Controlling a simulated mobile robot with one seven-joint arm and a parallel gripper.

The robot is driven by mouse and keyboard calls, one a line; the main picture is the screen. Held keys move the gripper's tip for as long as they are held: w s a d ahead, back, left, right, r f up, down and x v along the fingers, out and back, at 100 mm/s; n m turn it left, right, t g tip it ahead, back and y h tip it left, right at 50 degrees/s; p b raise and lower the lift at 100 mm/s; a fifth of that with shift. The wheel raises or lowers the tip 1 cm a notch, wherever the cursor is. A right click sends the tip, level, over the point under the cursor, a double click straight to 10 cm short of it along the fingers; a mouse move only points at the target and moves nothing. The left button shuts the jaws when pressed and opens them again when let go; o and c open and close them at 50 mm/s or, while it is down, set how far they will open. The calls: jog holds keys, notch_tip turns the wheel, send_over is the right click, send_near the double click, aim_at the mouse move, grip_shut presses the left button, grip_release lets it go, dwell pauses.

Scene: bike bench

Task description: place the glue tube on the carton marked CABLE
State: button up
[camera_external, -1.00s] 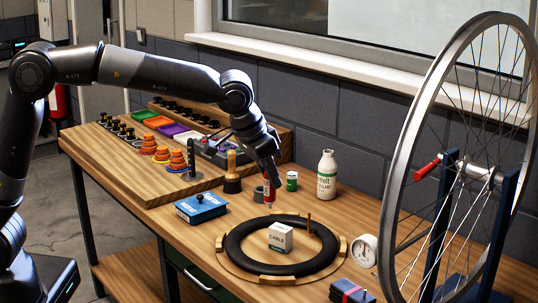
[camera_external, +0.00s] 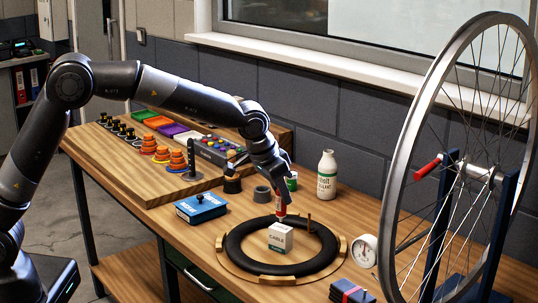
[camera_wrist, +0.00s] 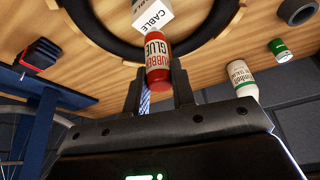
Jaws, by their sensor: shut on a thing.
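The glue tube (camera_external: 281,207) is red with a white label reading RUBBER GLUE in the wrist view (camera_wrist: 158,62). My gripper (camera_external: 280,197) is shut on it and holds it nozzle down, above and close to the carton. The carton marked CABLE (camera_external: 280,238) is a small white box, which also shows in the wrist view (camera_wrist: 151,14). It stands inside the black tyre ring on the bench. In the wrist view the tube's nozzle end overlaps the carton's near side. I cannot tell whether they touch.
A wheel (camera_external: 398,180) is at right.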

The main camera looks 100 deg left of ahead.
jog(key=shift+f, duration=0.75)
jog(key=shift+f, duration=0.1)
jog(key=o, duration=1)
jog(key=shift+c, duration=0.2)
